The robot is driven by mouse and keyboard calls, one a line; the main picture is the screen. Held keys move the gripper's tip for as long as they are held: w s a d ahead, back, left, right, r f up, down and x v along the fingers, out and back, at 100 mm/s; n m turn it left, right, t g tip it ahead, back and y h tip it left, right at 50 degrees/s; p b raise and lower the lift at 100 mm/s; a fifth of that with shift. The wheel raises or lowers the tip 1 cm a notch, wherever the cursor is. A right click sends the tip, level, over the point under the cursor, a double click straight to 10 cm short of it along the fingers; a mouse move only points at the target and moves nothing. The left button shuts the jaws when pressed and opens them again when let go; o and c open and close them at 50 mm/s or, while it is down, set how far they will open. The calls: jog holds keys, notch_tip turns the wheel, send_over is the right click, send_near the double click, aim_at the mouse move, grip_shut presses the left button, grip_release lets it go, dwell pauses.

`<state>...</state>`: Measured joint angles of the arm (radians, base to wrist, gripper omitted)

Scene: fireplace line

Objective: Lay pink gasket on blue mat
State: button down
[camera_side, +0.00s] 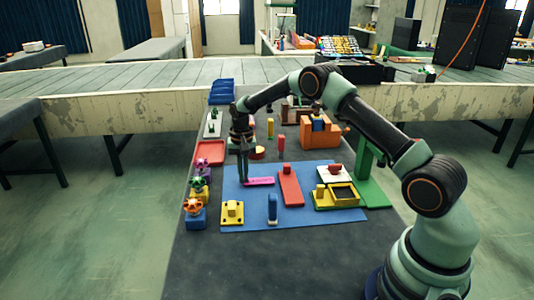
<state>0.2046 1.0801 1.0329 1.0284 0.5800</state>
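The pink gasket (260,181) is a flat, narrow pink strip at the left middle of the blue mat (248,212). It appears to lie on the mat or just above it; I cannot tell which. My gripper (243,184) points straight down, with its fingertips at the left end of the pink strip. The two dark fingers look close together, but they are too small to show whether they grip the strip.
On the mat are a red block (291,190), a yellow plate (232,217), a blue upright piece (272,213) and a yellow tray (324,202). A red tray (207,157) and an orange box (306,141) stand behind. Stacked coloured pieces line the left edge.

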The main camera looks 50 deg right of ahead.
jog(key=shift+f, duration=0.4)
jog(key=c, duration=1)
grip_release()
notch_tip(320, 180, up, 12)
jog(key=shift+r, duration=0.1)
